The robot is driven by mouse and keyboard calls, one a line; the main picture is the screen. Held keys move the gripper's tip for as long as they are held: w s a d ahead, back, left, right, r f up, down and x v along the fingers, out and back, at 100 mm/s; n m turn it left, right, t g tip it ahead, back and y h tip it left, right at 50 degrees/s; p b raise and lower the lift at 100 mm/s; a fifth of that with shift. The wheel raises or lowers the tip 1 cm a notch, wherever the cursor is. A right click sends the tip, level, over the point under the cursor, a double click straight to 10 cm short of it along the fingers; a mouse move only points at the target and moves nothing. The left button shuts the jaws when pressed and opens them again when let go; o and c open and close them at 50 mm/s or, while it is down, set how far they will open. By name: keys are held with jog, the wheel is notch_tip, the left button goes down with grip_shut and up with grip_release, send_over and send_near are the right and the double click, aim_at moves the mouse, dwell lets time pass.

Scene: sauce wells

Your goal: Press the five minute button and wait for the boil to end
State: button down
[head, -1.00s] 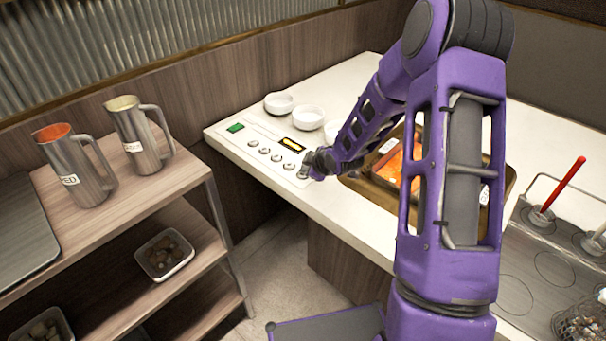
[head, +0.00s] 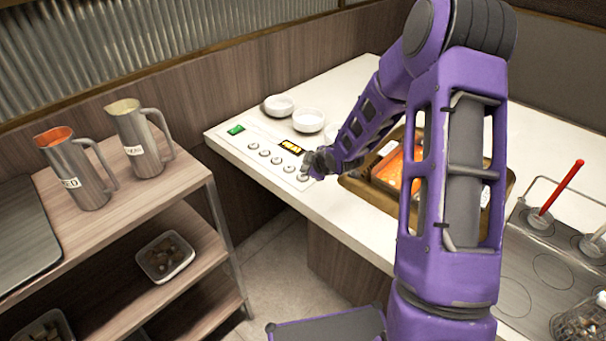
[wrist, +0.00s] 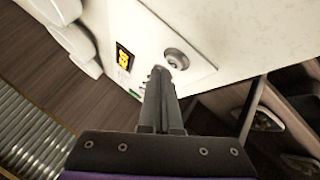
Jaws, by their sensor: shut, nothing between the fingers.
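A white control panel (head: 236,145) with a row of several round silver buttons is set in the counter's left end. A small display (head: 291,147) on it glows yellow; its text is too small to read surely, and it also shows in the wrist view (wrist: 124,57). My gripper (head: 309,170) is shut and empty at the near right end of the button row. In the wrist view my shut fingertips (wrist: 162,75) are beside or over a button, and one round button (wrist: 176,58) shows just past them. Contact cannot be told. Button labels are not legible.
White bowls (head: 308,120) stand behind the panel. A brown tray (head: 357,185) with orange contents lies right of my gripper. Two steel jugs (head: 140,140) stand on the wooden shelf at left. A red-handled tool (head: 563,186) stands at far right.

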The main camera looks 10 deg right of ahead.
aim_at(306, 178)
notch_tip(306, 178, up, 6)
jog(key=p, duration=0.4)
jog(key=shift+f, duration=0.2)
dwell(0.4)
